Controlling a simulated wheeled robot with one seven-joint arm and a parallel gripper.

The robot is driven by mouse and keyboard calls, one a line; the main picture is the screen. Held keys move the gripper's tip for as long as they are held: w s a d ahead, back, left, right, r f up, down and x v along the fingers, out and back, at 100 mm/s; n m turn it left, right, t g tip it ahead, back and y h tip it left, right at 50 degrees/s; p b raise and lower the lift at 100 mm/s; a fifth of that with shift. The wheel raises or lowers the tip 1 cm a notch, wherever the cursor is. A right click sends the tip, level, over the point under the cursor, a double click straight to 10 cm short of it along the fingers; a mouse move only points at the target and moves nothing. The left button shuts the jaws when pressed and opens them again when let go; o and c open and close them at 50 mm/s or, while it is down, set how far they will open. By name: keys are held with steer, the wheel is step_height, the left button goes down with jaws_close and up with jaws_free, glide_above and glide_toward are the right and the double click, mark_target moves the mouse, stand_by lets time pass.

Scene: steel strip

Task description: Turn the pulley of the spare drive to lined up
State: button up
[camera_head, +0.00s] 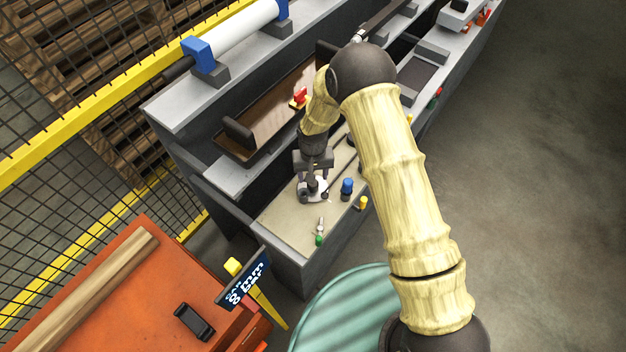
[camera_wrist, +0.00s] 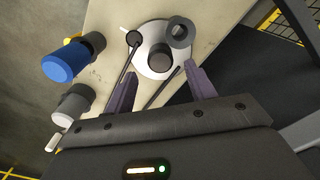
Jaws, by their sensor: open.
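A white round disc with a dark central hub, which looks like the pulley of the spare drive (camera_wrist: 153,33), lies on a beige bench top. Beside the hub on it are a grey ring and a small dark knob. In the head view the pulley (camera_head: 305,195) is partly hidden under my gripper (camera_head: 314,178). In the wrist view my gripper (camera_wrist: 160,80) is open, its two fingers apart with nothing between them, pointing toward the disc. Thin dark bars run from the disc toward the gripper. I cannot make out an alignment mark.
A blue-capped post (camera_head: 347,186) stands close right of the pulley, with a yellow-topped post (camera_head: 362,202) beyond. A green-ended item (camera_head: 319,240) lies near the bench front. A brown tray (camera_head: 262,122) is behind. An orange table (camera_head: 130,285) stands front left.

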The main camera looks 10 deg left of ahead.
mark_target(312, 186)
steer(key=shift+f, duration=2.2)
steer(key=shift+c, duration=0.4)
steer(key=c, duration=0.9)
